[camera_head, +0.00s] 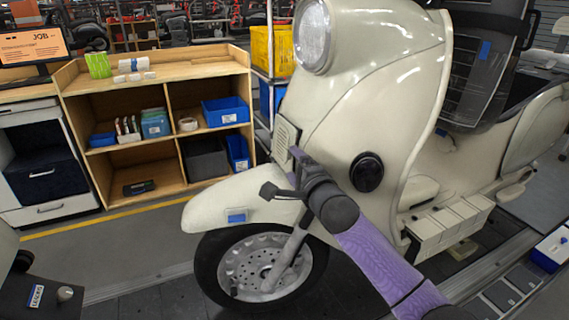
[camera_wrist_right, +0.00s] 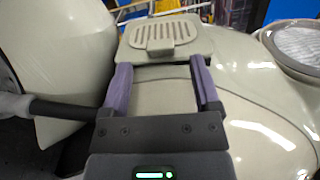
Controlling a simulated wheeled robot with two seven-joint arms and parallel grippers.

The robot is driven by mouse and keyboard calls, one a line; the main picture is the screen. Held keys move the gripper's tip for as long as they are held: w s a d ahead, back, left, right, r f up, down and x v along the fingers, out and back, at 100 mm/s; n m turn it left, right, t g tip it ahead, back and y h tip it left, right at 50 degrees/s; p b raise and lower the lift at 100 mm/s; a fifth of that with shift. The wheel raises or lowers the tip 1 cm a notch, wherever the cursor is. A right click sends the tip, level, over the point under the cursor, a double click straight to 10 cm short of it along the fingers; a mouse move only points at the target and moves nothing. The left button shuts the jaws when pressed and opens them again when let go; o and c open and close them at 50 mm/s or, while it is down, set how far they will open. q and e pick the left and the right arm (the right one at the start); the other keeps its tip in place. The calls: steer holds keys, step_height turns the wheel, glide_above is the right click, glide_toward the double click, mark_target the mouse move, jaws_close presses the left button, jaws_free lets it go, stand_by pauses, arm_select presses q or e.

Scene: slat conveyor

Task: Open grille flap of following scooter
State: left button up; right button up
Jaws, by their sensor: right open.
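The cream scooter (camera_head: 380,90) stands in front of me, its front wheel (camera_head: 262,268) at the lower middle. Its slotted grille flap (camera_head: 283,138) is on the front of the leg shield, seen edge-on in the head view. In the right wrist view the flap (camera_wrist_right: 150,32) is at the top, with a small tab at its lower edge, and looks flat against the body. My right gripper (camera_head: 296,162) is open and empty. Its purple fingers (camera_wrist_right: 161,82) stand apart just below the tab, one toward each side of the flap. My left gripper is out of view.
The front fender (camera_head: 215,205) lies below my right gripper, and the round headlight (camera_head: 312,36) is above. A wooden shelf (camera_head: 150,88) with blue bins stands behind at the left. A yellow crate (camera_head: 273,50) stands behind the scooter. A dark panel with a knob (camera_head: 65,294) is at the lower left.

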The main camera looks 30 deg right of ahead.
mark_target(287, 158)
steer(key=w, duration=0.3)
steer(key=shift+w+d+b, duration=0.1)
steer(key=shift+w+b, duration=0.05)
steer(key=shift+b, duration=0.2)
steer(key=c, duration=1)
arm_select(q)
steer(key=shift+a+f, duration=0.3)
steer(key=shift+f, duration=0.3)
arm_select(e)
jaws_close()
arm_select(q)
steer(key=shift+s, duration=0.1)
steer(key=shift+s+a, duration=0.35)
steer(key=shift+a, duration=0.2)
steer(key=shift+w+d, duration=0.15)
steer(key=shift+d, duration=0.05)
